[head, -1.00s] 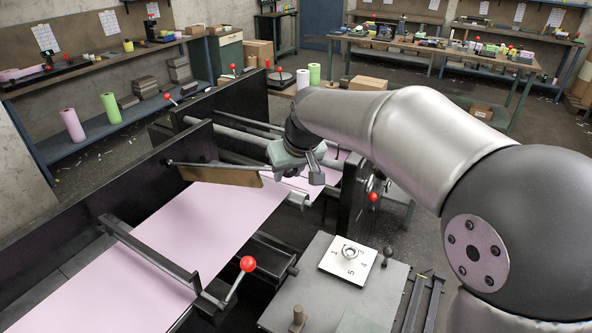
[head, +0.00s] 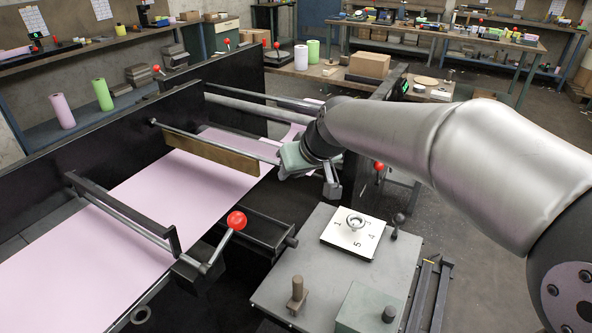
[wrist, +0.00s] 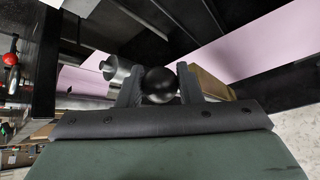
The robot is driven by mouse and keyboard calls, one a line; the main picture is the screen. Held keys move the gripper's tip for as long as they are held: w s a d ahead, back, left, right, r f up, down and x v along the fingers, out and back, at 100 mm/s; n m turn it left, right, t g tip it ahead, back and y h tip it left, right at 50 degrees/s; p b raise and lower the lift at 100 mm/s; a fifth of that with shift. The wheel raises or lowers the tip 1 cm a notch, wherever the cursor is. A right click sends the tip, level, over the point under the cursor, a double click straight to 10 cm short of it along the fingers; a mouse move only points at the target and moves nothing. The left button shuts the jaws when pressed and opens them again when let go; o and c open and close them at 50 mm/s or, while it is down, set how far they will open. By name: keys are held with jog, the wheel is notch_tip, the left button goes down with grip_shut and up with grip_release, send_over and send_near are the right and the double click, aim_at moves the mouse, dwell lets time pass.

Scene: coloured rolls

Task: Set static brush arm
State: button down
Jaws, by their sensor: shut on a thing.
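The brush arm is a thin metal rod (head: 207,138) with a long brown brush (head: 212,151) under it, in the middle left of the head view. The brush spans the pink web (head: 150,205), low over it; contact cannot be told. My gripper (wrist: 158,88) is shut on a black ball knob (wrist: 159,84), which sits between its two fingers in the wrist view. The brown brush (wrist: 212,84) shows just behind the right finger. In the head view my gripper (head: 297,163) is at the right end of the rod, and its body hides the knob.
A red-knobbed lever (head: 236,221) stands nearer, left of a grey cabinet (head: 318,265) with a numbered plate (head: 350,234). Black side plates (head: 120,135) border the web. Benches with coloured rolls and boxes stand behind.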

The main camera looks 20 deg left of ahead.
jog(key=shift+s+d+f, duration=0.1)
jog(key=shift+s+f, duration=0.05)
jog(key=shift+f, duration=0.4)
jog(key=c, duration=1.1)
grip_release()
jog(key=shift+o, duration=0.3)
jog(key=shift+r, duration=0.1)
jog(key=shift+r, duration=0.1)
jog(key=shift+r, duration=0.25)
jog(key=v, duration=1.6)
jog(key=shift+d+r+p, duration=0.25)
jog(key=shift+r+p, duration=0.05)
jog(key=shift+p, duration=0.05)
